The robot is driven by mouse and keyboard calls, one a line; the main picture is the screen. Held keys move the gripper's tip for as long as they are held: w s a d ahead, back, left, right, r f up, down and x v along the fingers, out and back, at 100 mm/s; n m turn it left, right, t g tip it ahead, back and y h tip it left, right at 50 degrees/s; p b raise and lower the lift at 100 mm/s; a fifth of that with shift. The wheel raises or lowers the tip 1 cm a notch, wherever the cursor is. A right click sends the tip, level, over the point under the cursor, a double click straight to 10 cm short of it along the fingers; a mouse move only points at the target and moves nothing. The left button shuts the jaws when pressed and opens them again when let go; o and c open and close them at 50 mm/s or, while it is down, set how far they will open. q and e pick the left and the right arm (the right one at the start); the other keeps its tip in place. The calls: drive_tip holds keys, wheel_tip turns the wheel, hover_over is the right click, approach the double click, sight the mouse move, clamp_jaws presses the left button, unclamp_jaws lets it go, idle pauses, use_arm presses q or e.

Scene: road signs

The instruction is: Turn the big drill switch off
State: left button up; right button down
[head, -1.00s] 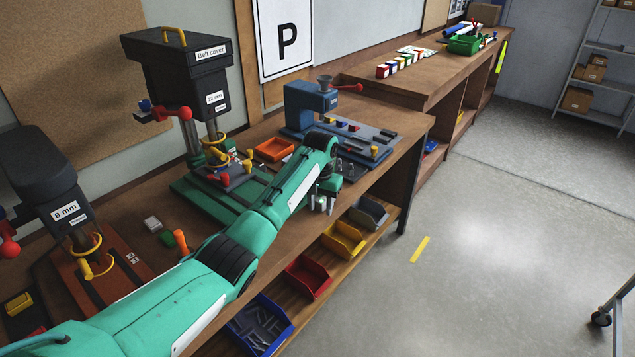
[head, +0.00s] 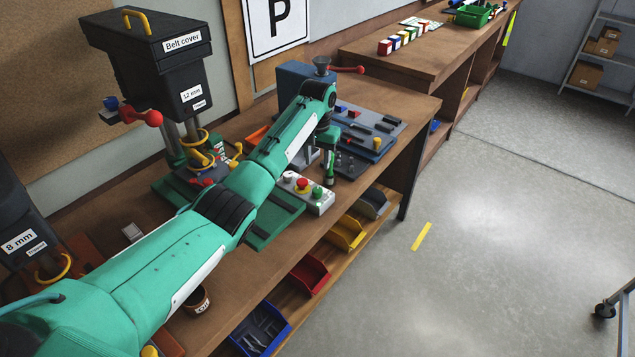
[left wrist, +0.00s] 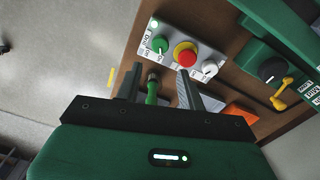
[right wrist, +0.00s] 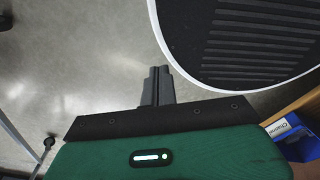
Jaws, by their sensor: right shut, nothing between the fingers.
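The big drill (head: 185,85), labelled "12 mm" under a black belt cover, stands on the bench. A white control box (head: 308,196) lies in front of its green base. The box carries a white knob (head: 288,176), a red stop button on yellow (head: 302,184) and a green knob (head: 317,191). In the left wrist view the box (left wrist: 198,42) has labels too small to read fully. My left gripper (left wrist: 158,92) is open, its fingers short of the box. My right gripper (right wrist: 158,85) is shut and empty over the floor.
A green-handled item (left wrist: 152,90) shows between my left fingers, seemingly apart from them. A black knob with a yellow part (left wrist: 272,72) sits nearby. The smaller "8 mm" drill (head: 25,235) stands at left. Coloured bins (head: 308,272) fill the lower shelf.

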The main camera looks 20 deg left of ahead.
use_arm(q)
drive_tip(key=p, duration=0.2)
hover_over(317, 190)
wheel_tip(317, 190, down, 6)
drive_tip(key=shift+d+r, duration=0.1)
wheel_tip(317, 190, down, 4)
drive_tip(key=shift+w, duration=0.1)
drive_tip(key=shift+f, duration=0.6)
drive_tip(key=c, duration=0.7)
use_arm(e)
drive_tip(key=shift+s+r, duration=0.2)
drive_tip(key=shift+r, duration=1)
